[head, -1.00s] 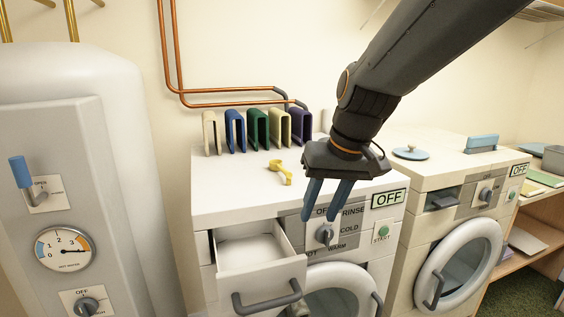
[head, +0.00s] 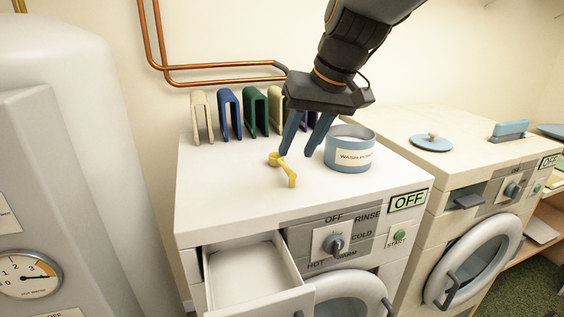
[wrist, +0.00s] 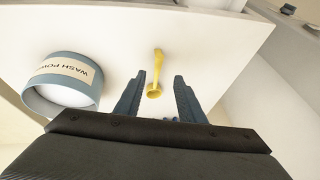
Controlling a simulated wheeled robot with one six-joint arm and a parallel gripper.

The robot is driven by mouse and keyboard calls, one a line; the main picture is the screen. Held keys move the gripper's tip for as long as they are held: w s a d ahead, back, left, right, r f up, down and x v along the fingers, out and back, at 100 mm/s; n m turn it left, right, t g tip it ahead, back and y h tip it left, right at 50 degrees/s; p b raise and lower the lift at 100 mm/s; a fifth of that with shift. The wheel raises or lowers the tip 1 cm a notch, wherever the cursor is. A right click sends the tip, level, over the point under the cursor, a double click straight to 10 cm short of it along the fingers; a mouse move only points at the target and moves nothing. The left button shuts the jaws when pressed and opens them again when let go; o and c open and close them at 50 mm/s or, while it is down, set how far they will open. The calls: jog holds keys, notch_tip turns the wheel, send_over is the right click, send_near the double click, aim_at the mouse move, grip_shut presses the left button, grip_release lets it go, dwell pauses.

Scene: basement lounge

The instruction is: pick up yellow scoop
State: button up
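The yellow scoop (head: 284,168) lies on the white top of the left washing machine (head: 225,205). Its bowl is toward the back and its handle points to the front. My gripper (head: 295,155) is above the machine top, just behind and to the right of the scoop, with its blue fingers spread and nothing between them. In the wrist view the scoop (wrist: 156,75) shows beyond and between the open fingertips (wrist: 155,82), and appears apart from them.
A blue tub labelled wash powder (head: 349,150) stands right of the scoop, close to my gripper. Several coloured folded pieces (head: 255,110) stand along the wall behind. An open, empty drawer (head: 250,275) juts out at the front. The machine's front left top is clear.

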aim_at(289, 167)
jog(key=shift+w+p+x, duration=0.15)
jog(key=shift+p+x, duration=0.35)
jog(key=shift+x, duration=1.25)
jog(key=shift+w+p+x, duration=0.15)
jog(key=shift+p+x, duration=0.35)
jog(key=shift+x, duration=1.2)
jog(key=shift+d, duration=0.2)
jog(key=shift+c, duration=0.2)
jog(key=shift+r, duration=0.1)
grip_shut()
